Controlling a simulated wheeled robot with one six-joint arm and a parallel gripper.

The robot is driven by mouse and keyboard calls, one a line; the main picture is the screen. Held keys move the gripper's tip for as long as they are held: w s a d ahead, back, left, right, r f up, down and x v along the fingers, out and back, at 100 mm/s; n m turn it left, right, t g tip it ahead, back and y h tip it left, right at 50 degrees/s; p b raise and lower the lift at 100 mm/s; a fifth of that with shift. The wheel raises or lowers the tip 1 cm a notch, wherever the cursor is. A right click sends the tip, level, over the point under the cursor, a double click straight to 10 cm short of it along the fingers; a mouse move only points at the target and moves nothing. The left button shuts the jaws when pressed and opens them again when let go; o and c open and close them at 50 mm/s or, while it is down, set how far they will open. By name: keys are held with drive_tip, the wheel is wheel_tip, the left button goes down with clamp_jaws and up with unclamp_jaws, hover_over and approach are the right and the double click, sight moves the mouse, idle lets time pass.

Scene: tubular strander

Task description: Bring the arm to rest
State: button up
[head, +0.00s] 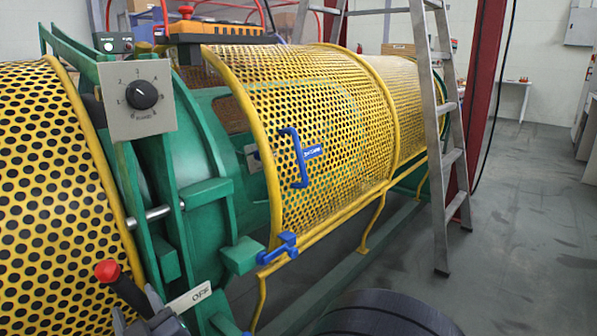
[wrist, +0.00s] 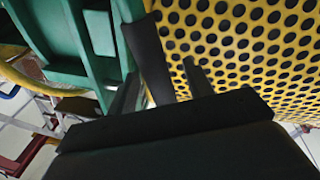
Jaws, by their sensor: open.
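My gripper shows in the wrist view (wrist: 160,88), its two dark fingers apart. A dark bar (wrist: 147,55) stands between or just beyond them; I cannot tell whether they touch it. In the head view, grey parts that look like my gripper (head: 158,312) are at the lower left edge. They are close beside a black lever with a red knob (head: 107,271), near a plate marked OFF (head: 190,298). The lower part of the lever is hidden.
Yellow perforated guards (head: 320,130) cover the green machine, with a blue handle (head: 298,158) and blue latch (head: 278,249). A dial panel (head: 140,97) hangs at upper left. A ladder (head: 447,140) leans at right of centre. Grey floor (head: 530,220) is free at right.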

drive_tip(key=shift+x, duration=1.15)
drive_tip(key=shift+w, duration=0.15)
drive_tip(key=shift+d, duration=0.15)
